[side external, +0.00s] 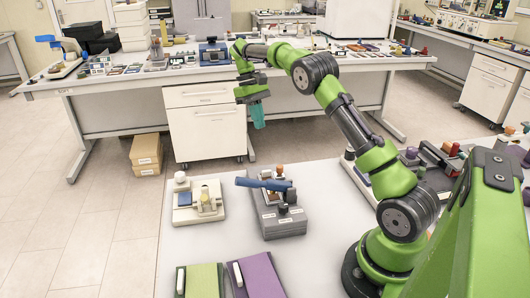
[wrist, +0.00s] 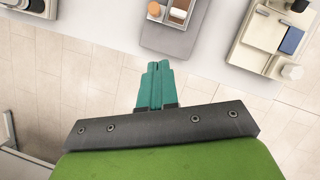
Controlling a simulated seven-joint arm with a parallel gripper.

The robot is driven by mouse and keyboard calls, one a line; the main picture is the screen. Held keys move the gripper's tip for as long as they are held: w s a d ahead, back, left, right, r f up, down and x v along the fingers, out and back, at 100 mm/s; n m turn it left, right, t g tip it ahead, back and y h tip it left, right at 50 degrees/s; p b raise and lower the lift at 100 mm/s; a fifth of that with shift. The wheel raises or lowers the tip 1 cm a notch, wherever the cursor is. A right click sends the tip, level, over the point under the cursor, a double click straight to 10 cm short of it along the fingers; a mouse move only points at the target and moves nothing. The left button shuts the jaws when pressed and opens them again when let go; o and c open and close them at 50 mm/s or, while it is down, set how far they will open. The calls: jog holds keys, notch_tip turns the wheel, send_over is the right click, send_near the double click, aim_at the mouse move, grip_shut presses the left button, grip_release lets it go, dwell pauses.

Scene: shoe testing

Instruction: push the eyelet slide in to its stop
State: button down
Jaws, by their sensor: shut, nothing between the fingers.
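My gripper (side external: 258,118) hangs in the air beyond the far edge of the near table, its teal fingers pointing down. In the wrist view its fingers (wrist: 153,72) are together and empty, apart from every fixture. A cream fixture (side external: 184,215) with a yellow upright block, a blue patch and a pale round knob stands at the table's far left; it also shows in the wrist view (wrist: 262,32). A grey fixture (side external: 282,226) with a blue bar and orange knob stands right of it. I cannot tell which part is the eyelet slide or how far in it sits.
A green block (side external: 205,281) and a purple block (side external: 262,276) lie at the near table's front. More fixtures (side external: 430,165) stand behind my arm. A cluttered bench (side external: 110,80) runs along the back, with cardboard boxes (side external: 146,153) on the floor. Open floor lies between bench and table.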

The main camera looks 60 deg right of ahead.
jog(key=x, duration=0.9)
jog(key=shift+w+d+f, duration=0.15)
jog(key=shift+w+f, duration=0.15)
jog(key=s, duration=0.1)
jog(key=s+a, duration=0.1)
jog(key=shift+s+f, duration=0.15)
jog(key=shift+s, duration=0.1)
jog(key=shift+s+a, duration=0.15)
jog(key=shift+s, duration=0.5)
jog(key=shift+s+a, duration=0.2)
jog(key=shift+s, duration=0.3)
jog(key=shift+f, duration=0.1)
